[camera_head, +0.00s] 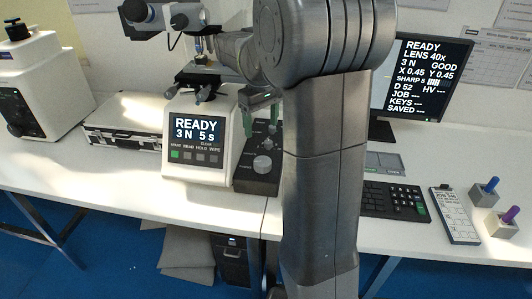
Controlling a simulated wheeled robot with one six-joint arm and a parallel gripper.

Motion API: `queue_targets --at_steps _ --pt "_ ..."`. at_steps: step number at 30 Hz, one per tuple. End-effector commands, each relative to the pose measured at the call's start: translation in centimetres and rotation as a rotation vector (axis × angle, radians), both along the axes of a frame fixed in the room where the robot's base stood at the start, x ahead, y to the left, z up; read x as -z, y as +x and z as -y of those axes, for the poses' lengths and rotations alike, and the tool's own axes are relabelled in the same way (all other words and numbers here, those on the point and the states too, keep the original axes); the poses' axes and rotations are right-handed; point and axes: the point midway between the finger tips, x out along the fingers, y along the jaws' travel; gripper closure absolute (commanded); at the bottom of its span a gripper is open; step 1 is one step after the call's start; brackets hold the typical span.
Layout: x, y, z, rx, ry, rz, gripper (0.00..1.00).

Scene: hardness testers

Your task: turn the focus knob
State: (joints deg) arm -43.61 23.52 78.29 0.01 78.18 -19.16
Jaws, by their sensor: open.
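The hardness tester (198,140) stands on the white bench, its screen reading READY, 3 N, 5 s. Beside it on the right is a dark control box (257,183) with a large pale round knob (262,163) on its sloped top and smaller controls further back. The labels are too small to read, so I cannot tell which knob is the focus knob. My gripper (261,112), with greenish fingers, is open above the back of the control box. It appears empty and apart from the large knob. My arm hides the box's right side.
A monitor (430,85) at the right shows LENS 40x, GOOD and SHARP 8. A keyboard (392,202), a white panel (454,215) and two blocks with blue (485,190) and purple (508,216) pegs lie right. A case (124,125) lies left of the tester.

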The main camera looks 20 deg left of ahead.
Motion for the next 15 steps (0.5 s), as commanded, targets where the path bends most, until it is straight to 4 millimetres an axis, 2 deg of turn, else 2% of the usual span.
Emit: queue_targets --at_steps 9,15 --pt "6.6 -0.1 0.2 0.003 -0.004 -0.004 0.3" --pt "10.3 0.0 0.2 0.003 -0.003 -0.003 0.3"
